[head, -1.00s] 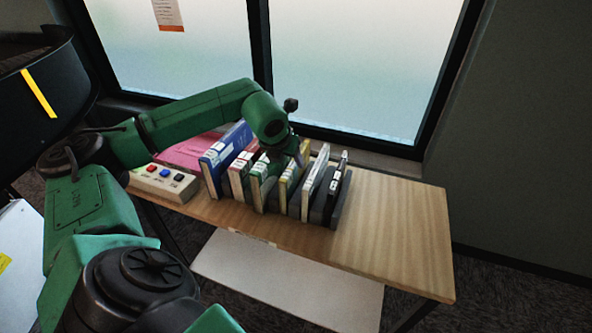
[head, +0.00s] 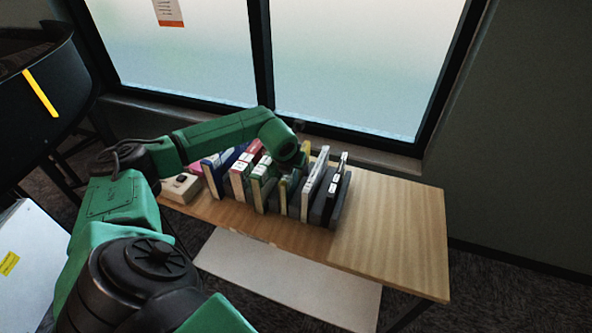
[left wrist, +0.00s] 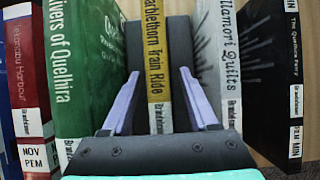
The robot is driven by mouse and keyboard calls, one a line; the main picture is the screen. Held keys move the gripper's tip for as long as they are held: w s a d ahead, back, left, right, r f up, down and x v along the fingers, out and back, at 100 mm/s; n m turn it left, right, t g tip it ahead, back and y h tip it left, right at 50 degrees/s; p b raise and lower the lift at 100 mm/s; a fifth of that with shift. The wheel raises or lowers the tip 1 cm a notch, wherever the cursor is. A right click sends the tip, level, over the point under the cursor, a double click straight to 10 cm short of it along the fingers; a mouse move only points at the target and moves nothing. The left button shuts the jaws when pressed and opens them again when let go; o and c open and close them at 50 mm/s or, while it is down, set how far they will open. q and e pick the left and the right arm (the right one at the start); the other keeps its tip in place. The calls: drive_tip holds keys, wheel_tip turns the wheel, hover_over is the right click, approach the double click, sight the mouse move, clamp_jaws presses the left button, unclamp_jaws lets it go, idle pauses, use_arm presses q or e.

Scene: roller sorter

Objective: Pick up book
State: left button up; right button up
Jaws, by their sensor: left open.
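Several books stand upright in a row on the wooden table. My left gripper (left wrist: 157,76) is open, with one pale purple finger on each side of that yellow spine. I cannot tell whether the fingers touch the book. In the head view the gripper is mostly hidden behind my wrist. My right gripper is not in view.
A green book (left wrist: 88,75) and a red book (left wrist: 28,85) stand left of the yellow one. A white-and-grey book (left wrist: 222,60) and a black book (left wrist: 272,80) stand right. A button box (head: 181,187) is at the table's left. The wooden table's right part (head: 390,230) is clear.

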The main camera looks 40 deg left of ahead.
use_arm(q)
drive_tip(key=shift+f+b, duration=0.2)
drive_tip(key=shift+b, duration=0.1)
idle(0.4)
clamp_jaws()
drive_tip(key=shift+r, duration=0.1)
idle(1.1)
